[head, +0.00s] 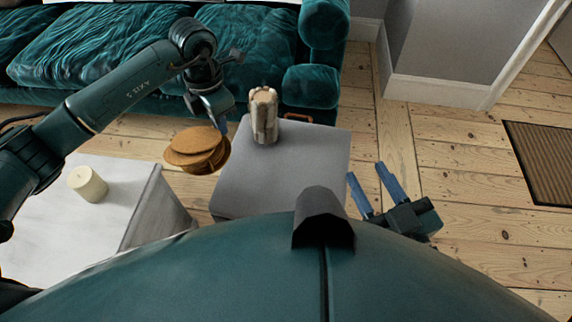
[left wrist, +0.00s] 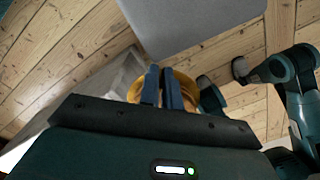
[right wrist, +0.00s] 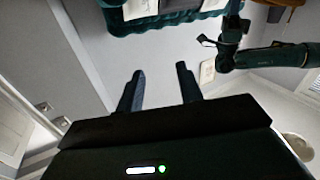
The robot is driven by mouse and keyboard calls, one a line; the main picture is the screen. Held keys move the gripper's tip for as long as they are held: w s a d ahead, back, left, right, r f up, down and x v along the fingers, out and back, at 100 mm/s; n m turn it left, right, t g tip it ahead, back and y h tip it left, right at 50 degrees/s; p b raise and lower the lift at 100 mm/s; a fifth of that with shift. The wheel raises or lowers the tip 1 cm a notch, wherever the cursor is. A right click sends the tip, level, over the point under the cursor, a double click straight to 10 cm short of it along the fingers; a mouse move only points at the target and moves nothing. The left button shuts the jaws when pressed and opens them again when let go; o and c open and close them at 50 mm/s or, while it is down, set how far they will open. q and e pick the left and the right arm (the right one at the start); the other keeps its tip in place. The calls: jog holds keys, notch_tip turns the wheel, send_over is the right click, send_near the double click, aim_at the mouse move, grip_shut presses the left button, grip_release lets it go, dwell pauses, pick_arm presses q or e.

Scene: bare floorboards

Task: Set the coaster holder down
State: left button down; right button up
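The coaster holder (head: 197,150) is a round stack of brown, cork-like discs. My left gripper (head: 222,124) is shut on its edge and holds it up in the air, left of the grey side table (head: 285,175). In the left wrist view the closed fingers (left wrist: 160,72) cover part of the orange-brown coaster holder (left wrist: 134,92). The disc edges look slightly tilted and uneven. My right gripper (head: 367,168) is open and empty, right of the side table. Its spread fingers also show in the right wrist view (right wrist: 160,72).
A pale, lumpy upright object (head: 264,117) stands at the back of the side table; the rest of that top is clear. A white table (head: 50,225) with a cream candle (head: 88,184) is at the left. A teal sofa (head: 120,45) stands behind.

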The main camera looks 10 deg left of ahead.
pick_arm(q)
notch_tip(320, 180, down, 10)
jog(key=w+n+b, duration=0.1)
jog(key=n+b, duration=0.2)
jog(key=n, duration=1.3)
jog(key=n+b, duration=0.3)
jog(key=b, duration=0.1)
send_over(237, 180)
notch_tip(237, 180, down, 8)
jog(key=shift+r, duration=0.1)
notch_tip(237, 180, down, 3)
jog(key=shift+s+b, duration=0.1)
jog(key=shift+b, duration=0.35)
jog(key=shift+f, duration=0.4)
jog(key=shift+r, duration=0.1)
pick_arm(e)
jog(key=t+y, duration=0.1)
jog(key=r+n+y, duration=0.1)
jog(key=a+r+t+y, duration=0.1)
jog(key=shift+w+a+r+n+t+y, duration=0.1)
jog(key=shift+w+n+t+y, duration=0.2)
jog(key=shift+n, duration=0.1)
